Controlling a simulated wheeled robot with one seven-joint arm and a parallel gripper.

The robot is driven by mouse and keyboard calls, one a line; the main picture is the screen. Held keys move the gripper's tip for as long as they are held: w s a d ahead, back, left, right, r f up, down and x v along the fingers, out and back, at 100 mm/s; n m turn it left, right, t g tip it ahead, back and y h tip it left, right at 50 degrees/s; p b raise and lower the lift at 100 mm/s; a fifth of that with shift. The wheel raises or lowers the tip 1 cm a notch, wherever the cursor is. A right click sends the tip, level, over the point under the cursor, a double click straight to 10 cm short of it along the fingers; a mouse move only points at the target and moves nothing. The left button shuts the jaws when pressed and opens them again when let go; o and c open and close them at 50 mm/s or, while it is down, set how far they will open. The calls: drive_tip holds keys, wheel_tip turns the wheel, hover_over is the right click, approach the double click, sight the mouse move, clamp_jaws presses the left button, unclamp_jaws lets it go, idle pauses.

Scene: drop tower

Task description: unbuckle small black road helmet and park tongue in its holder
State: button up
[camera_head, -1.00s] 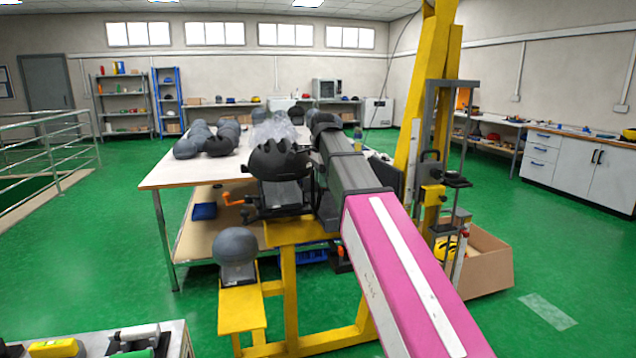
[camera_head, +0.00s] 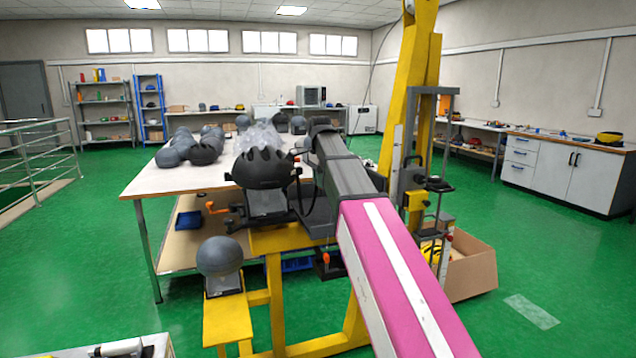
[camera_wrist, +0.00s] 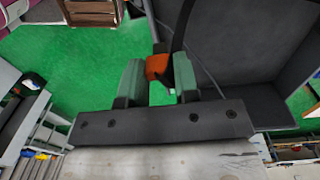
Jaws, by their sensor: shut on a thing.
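The small black road helmet (camera_head: 262,168) sits on a fixture beside the yellow tower. Its vents face up and a dark grey part (camera_head: 266,202) shows under it. In the wrist view my gripper (camera_wrist: 158,66) has its two grey-green fingers closed on a small orange piece (camera_wrist: 157,67), which looks like the buckle tongue. A black strap (camera_wrist: 182,25) runs up from close to that piece. I cannot make out the tongue holder or the other buckle half.
A yellow tower (camera_head: 413,90) stands just right of my arm. A grey ball-shaped headform (camera_head: 220,256) rests on a low yellow stand in front. A large dark grey panel (camera_wrist: 245,45) lies close right of the fingers. Green floor is open at right.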

drive_tip(key=w+r, duration=0.8)
drive_tip(key=w, duration=0.1)
drive_tip(key=shift+w+a+r, duration=0.3)
drive_tip(key=shift+w+r, duration=0.05)
drive_tip(key=shift+w, duration=0.05)
idle(0.9)
drive_tip(key=w+a+r, duration=0.1)
drive_tip(key=w+a, duration=0.1)
drive_tip(key=a, duration=0.4)
drive_tip(key=shift+w, duration=0.25)
idle(1.0)
drive_tip(key=shift+f, duration=1.8)
idle(2.1)
